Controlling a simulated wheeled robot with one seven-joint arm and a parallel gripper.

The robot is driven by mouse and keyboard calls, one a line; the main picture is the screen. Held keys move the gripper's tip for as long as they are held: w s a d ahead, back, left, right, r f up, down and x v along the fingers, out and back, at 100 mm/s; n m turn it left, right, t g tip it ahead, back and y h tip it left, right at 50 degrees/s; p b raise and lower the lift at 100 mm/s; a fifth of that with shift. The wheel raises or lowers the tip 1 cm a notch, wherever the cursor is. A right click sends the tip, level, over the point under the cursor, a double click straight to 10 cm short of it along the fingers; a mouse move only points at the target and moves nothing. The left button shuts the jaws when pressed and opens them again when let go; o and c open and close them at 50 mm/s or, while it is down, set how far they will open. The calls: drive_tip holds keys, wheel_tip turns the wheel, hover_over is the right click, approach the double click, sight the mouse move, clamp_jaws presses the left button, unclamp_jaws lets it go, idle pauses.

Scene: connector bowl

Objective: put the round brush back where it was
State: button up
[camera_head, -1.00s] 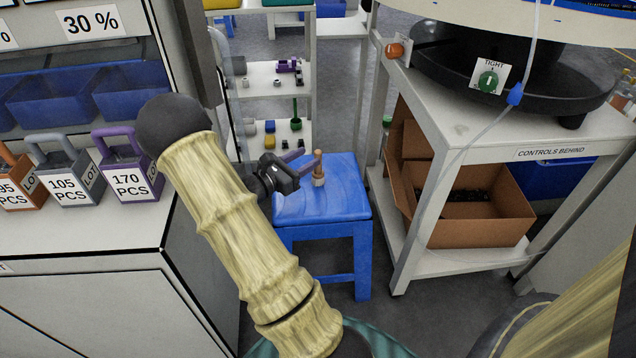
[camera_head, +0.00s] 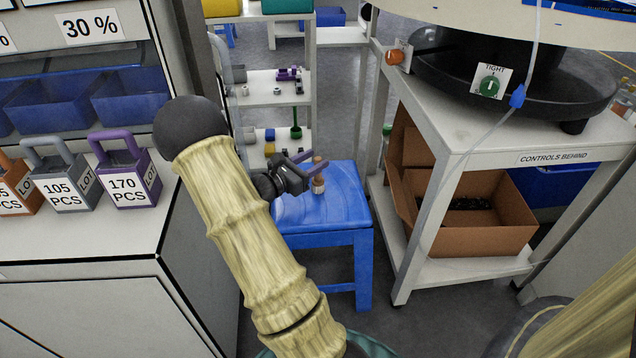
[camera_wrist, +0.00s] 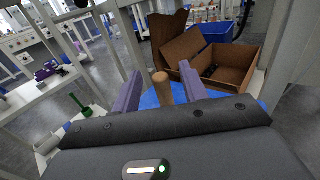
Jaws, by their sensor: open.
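The round brush (camera_head: 318,180) stands upright on the blue stool (camera_head: 345,200), with its wooden handle up and a paler lower part on the seat. My gripper (camera_head: 310,159) is open at the upper part of the brush, reaching in from the left. In the wrist view the brush handle (camera_wrist: 162,88) shows between the two purple fingers of my gripper (camera_wrist: 160,92), with a gap on either side. The lower part of the brush is hidden there behind the gripper body.
A white shelf (camera_head: 275,97) with small parts stands behind the stool. A white cart (camera_head: 455,140) with an open cardboard box (camera_head: 480,240) is to the right. A counter with lot-labelled weights, including a purple one (camera_head: 126,180), is to the left. A green brush-like item (camera_head: 296,131) sits on the shelf.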

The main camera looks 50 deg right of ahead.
drive_tip(key=d+b, duration=0.2)
drive_tip(key=d, duration=0.1)
drive_tip(key=shift+d+f, duration=0.25)
drive_tip(key=shift+f, duration=0.15)
drive_tip(key=shift+s+d+r, duration=0.1)
drive_tip(key=shift+d+r, duration=0.1)
drive_tip(key=shift+d, duration=0.2)
drive_tip(key=shift+c, duration=0.3)
clamp_jaws()
